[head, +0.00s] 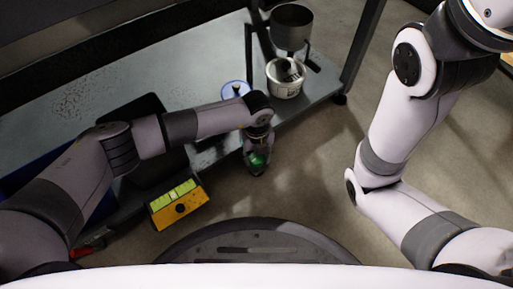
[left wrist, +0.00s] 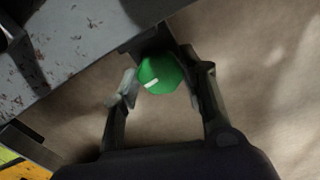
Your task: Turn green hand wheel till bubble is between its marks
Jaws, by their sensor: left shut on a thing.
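The green hand wheel (head: 257,159) is at the front edge of the grey bench, mostly hidden by my left gripper (head: 257,168) in the head view. In the left wrist view the green hand wheel (left wrist: 160,74) is a round green knob with a white stripe. The fingers of my left gripper (left wrist: 160,88) are on both sides of it, shut on it. A yellow-orange level (head: 179,204) with a bright green window and dark marks is left of the wheel; its corner shows in the left wrist view (left wrist: 22,170). My right gripper is out of view.
On the grey bench (head: 100,95) are a grey hopper (head: 291,25), a white tub (head: 285,80) with dark contents and a blue-white disc (head: 236,90). A dark bench post (head: 362,45) stands at the right. Floor right of the wheel is clear.

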